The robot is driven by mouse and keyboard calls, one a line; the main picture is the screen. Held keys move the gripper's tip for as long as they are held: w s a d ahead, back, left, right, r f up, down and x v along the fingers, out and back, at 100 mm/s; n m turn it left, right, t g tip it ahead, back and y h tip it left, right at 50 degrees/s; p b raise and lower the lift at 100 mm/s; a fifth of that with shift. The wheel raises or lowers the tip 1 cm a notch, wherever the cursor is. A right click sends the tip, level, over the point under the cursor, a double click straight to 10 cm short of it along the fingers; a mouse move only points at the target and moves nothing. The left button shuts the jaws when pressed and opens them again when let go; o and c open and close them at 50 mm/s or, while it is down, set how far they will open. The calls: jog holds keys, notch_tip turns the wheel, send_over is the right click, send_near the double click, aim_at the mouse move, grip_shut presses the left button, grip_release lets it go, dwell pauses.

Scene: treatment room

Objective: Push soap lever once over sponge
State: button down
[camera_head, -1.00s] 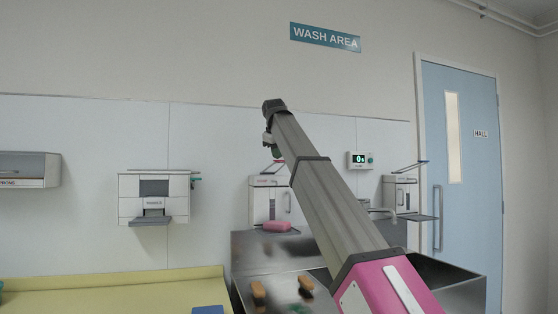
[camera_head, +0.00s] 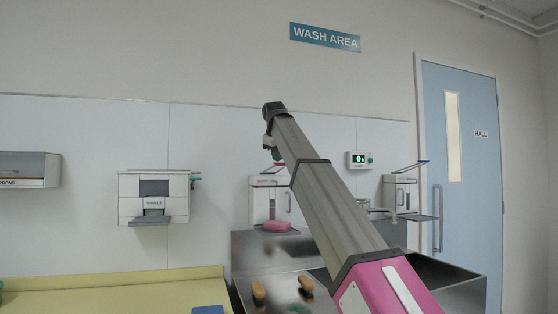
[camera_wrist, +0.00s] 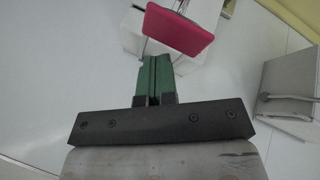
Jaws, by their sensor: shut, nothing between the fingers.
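The left soap dispenser (camera_head: 257,205) is a white wall box, and its pink lever (camera_wrist: 180,30) fills the top of the wrist view. The pink sponge (camera_head: 277,226) lies on the tray under this dispenser. My gripper (camera_head: 276,156) is over the dispenser's top, its green fingers (camera_wrist: 155,62) shut and empty. The fingertips are at the lever pad's near edge in the wrist view; I cannot tell contact exactly. A thin pink streak (camera_head: 271,208) shows between the dispenser and the sponge. My arm hides part of the area to the right.
A counter display (camera_head: 360,160) reads 0. The metal sink (camera_head: 440,280) holds brushes on its left ledge. A white wall unit (camera_head: 153,198) hangs left, above a yellow counter (camera_head: 120,290).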

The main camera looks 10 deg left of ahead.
jog(key=shift+s+f, duration=0.15)
jog(key=shift+f, duration=0.35)
dwell(0.5)
jog(key=shift+r, duration=0.15)
dwell(0.4)
jog(key=shift+w+a+r, duration=0.1)
jog(key=shift+w+r, duration=0.15)
jog(key=shift+r, duration=0.65)
jog(key=shift+w+a+r, duration=0.1)
jog(key=shift+w+r, duration=0.1)
jog(key=shift+r, duration=0.7)
jog(key=shift+r, duration=0.15)
jog(key=r, duration=0.3)
jog(key=w+r, duration=0.1)
jog(key=shift+a+r, duration=0.3)
jog(key=shift+a, duration=0.05)
